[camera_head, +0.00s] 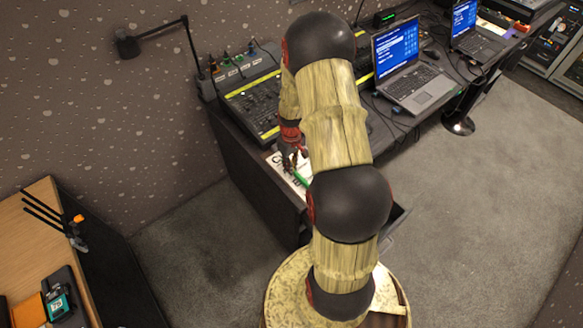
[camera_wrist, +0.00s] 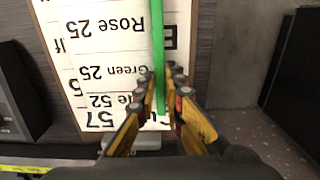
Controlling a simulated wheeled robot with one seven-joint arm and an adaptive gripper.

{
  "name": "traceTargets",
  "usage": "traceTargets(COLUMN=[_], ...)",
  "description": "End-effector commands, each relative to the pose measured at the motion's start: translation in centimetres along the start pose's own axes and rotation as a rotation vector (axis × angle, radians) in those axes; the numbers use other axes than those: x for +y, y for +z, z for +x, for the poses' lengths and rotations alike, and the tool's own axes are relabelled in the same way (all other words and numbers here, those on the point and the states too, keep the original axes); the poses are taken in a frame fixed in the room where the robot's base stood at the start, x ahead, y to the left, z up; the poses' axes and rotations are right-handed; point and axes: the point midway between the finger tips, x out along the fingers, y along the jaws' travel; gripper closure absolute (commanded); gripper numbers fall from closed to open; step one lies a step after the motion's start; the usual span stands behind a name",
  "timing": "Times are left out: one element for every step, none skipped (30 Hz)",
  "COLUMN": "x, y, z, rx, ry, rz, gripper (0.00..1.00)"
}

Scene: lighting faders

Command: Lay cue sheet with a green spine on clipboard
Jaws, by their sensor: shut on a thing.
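The cue sheet's green spine (camera_wrist: 158,45) runs lengthwise between the fingers of my gripper (camera_wrist: 161,92) in the wrist view. My gripper is shut on it. The green also shows in the head view (camera_head: 302,179), below my gripper (camera_head: 295,162). White paper with large print, "Rose 25" and "Green 25" (camera_wrist: 100,48), lies on both sides of the spine. A second printed edge shows at its left, so sheets seem to overlap. A pale grey piece (camera_wrist: 147,141), perhaps the clipboard's clip, shows below the paper. The clipboard's board is mostly hidden, and I cannot tell if the sheet touches it.
A fader console (camera_head: 252,105) stands on the dark desk, behind the paper. Two laptops (camera_head: 408,70) stand to the right. A desk lamp (camera_head: 150,38) leans over the desk's left end. A wooden table (camera_head: 25,240) is at the lower left. Carpet lies between.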

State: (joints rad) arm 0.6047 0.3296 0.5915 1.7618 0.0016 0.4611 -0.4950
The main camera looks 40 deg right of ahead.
Motion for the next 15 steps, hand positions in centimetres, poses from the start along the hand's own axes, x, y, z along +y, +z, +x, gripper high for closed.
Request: traceTargets(x=[0.05, 0.05, 0.06, 0.06, 0.06, 0.06, 0.05, 0.06, 0.05, 0.05, 0.04, 0.04, 0.04, 0.04, 0.04], y=[-0.07, -0.07, -0.09, -0.09, -0.09, -0.09, -0.08, -0.08, -0.07, -0.06, -0.06, -0.05, -0.05, -0.05, -0.05], z=[0.44, 0.47, 0.41, 0.36, 0.33, 0.32, 0.31, 0.33, 0.4, 0.49, 0.59, 0.73, 0.75, 0.69, 0.68], rx=[0.001, 0.001, 0.002, 0.002, 0.002, 0.002, 0.002, 0.002, 0.002, 0.002, 0.002, 0.001, 0.001, 0.001, 0.001], ry=[0.001, 0.001, 0.001, 0.001, 0.001, 0.001, 0.001, 0.001, 0.001, 0.001, 0.001, 0.001, 0.001, 0.001, 0.001], rz=[0.0, 0.0, 0.0, 0.0, 0.0, 0.0, 0.0, 0.0, 0.0, 0.0, 0.0, 0.0, 0.0, 0.0, 0.0], gripper=[1.0, 1.0, 1.0, 1.0, 1.0, 1.0, 1.0, 1.0, 1.0, 1.0, 1.0, 1.0, 0.89, 0.88, 0.85])
